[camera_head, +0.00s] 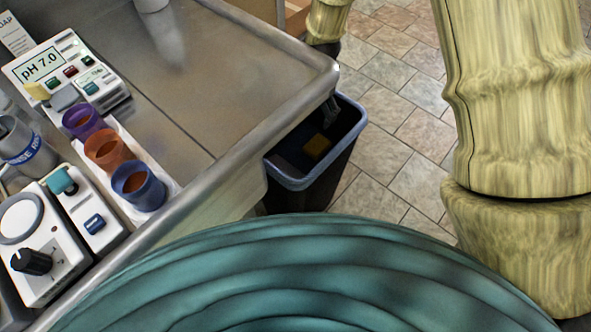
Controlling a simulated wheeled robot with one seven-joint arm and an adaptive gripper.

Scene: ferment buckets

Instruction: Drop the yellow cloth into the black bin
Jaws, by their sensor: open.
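The black bin (301,184) stands on the floor beside the table's right corner, with a blue-grey rim. A small folded yellow cloth (317,146) lies inside it, below the rim. My gripper (331,109) shows only as a small dark grey part just below the table corner, over the bin's far side. The rest of it is hidden behind the corner. It is open and apart from the cloth, with nothing seen in it.
The metal table (235,75) fills the left, its corner jutting over part of the bin. On it are a pH meter (62,68), purple, orange and blue cups (139,186) in a white tray, and a white dial device (40,250). Tiled floor (400,150) lies open right of the bin.

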